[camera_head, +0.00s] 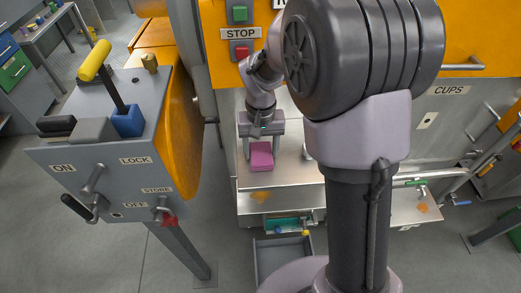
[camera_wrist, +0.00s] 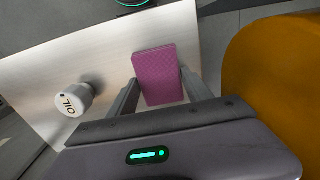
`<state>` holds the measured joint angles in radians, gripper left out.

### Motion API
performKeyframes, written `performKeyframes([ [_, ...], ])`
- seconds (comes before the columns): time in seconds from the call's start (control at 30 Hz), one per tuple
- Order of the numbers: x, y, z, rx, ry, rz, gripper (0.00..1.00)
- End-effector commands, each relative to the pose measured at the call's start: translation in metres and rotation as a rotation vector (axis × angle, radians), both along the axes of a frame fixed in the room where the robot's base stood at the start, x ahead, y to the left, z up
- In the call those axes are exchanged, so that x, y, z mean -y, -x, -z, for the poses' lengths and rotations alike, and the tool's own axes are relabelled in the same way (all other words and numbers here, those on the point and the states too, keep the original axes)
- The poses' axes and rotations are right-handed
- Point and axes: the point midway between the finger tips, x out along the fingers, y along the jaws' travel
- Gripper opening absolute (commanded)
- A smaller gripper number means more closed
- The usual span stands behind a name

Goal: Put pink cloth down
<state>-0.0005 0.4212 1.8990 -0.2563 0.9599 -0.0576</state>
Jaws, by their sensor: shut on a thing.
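The pink cloth (camera_head: 261,158) is a folded pink block in the head view, just below my gripper (camera_head: 261,146) and over the metal shelf. In the wrist view the pink cloth (camera_wrist: 158,75) sits between the two fingers of my gripper (camera_wrist: 160,85), which is shut on it. The metal shelf (camera_wrist: 105,60) lies beneath the cloth. I cannot tell whether the cloth touches the shelf.
A white oil can (camera_wrist: 73,101) marked OIL stands on the shelf left of the cloth in the wrist view. An orange machine part (camera_wrist: 280,70) is close on the right. In the head view, a grey control box (camera_head: 115,170) with levers stands left; an open drawer (camera_head: 283,256) is below.

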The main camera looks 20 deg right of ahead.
Motion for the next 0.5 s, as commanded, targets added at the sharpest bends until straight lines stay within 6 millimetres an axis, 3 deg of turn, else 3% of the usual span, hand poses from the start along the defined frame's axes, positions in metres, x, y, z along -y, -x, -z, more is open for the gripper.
performKeyframes([
  [0.3, -0.0001, 0.0000, 0.0030, 0.001, 0.000, 0.000, 0.26],
  [0.33, -0.0001, 0.0000, 0.0026, 0.001, 0.000, 0.000, 0.62],
  [0.43, 0.0000, 0.0000, 0.0019, 0.001, -0.001, 0.000, 0.80],
  [0.5, 0.0000, 0.0000, 0.0018, 0.001, -0.001, 0.000, 0.80],
])
